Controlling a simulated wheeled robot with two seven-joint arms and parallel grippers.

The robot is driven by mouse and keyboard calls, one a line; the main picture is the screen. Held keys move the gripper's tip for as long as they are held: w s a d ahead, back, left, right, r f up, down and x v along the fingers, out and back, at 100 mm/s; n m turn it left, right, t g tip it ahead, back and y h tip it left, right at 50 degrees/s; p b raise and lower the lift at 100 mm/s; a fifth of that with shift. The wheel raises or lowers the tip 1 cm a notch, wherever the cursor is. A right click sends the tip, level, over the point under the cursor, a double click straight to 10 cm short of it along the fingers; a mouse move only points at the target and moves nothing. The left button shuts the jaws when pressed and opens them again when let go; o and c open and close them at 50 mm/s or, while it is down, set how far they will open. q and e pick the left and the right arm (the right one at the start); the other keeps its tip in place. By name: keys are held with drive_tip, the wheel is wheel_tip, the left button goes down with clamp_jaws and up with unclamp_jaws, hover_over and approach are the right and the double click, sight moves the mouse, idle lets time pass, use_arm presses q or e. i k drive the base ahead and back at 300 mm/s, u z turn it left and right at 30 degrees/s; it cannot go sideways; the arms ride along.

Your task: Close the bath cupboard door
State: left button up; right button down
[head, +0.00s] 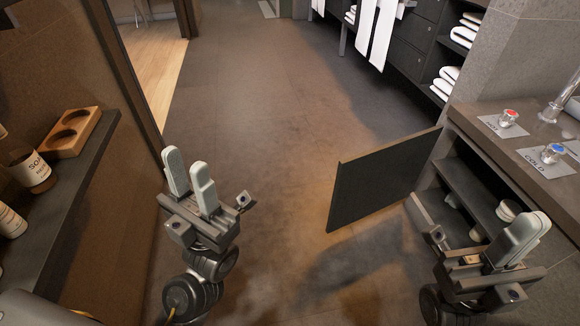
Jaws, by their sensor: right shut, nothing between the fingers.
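The bath cupboard door (382,182) is a dark flat panel in the middle right of the head view. It stands open, swung out from the low cupboard (455,180) under the vanity counter. The cupboard's shelves show, with small jars (507,211) inside. My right gripper (525,236) is at the lower right, in front of the cupboard, with its fingers together and empty. It is to the right of the door and appears apart from it. My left gripper (190,178) is at the lower left over the floor, open and empty, far from the door.
The vanity counter (480,128) has hot (509,118) and cold (553,153) taps. A shelf (75,185) with bottles (30,170) and a wooden holder (72,133) runs along the left. Towels (378,30) hang at the back right. The floor (260,120) between is clear.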

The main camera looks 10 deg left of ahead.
sight(367, 182)
drive_tip(key=u, duration=0.5)
drive_tip(key=i, duration=1.1)
drive_tip(key=z, duration=1.35)
